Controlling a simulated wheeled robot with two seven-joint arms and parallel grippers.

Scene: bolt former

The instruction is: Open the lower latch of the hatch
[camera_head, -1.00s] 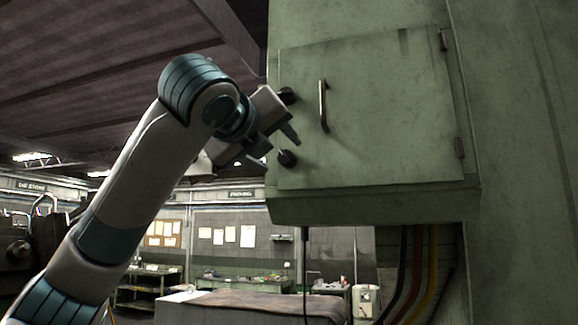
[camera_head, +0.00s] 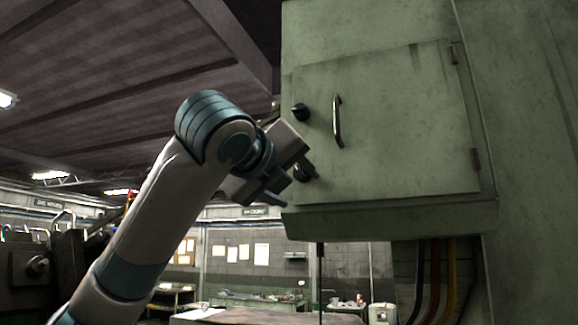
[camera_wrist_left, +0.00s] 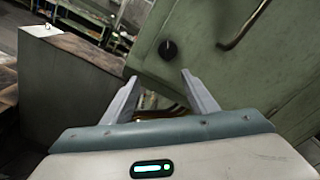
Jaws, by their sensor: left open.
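The green hatch (camera_head: 410,130) is closed on the cabinet front and carries a vertical metal handle (camera_head: 338,121). The upper latch (camera_head: 300,112), a dark knob, is in plain view on its left edge. The lower latch (camera_head: 301,171) is mostly hidden behind my left gripper (camera_head: 299,189) in the head view. My left gripper is open and empty in front of the hatch's lower left corner. In the left wrist view a dark round knob (camera_wrist_left: 168,49), apparently the lower latch, lies ahead of the open fingers (camera_wrist_left: 160,77), apart from them. My right gripper is not in view.
The cabinet's lower ledge (camera_head: 390,219) juts out under the hatch, close to my gripper. Cables (camera_head: 436,280) run down below it. Workbenches (camera_head: 250,302) stand far behind. The space left of the cabinet is open.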

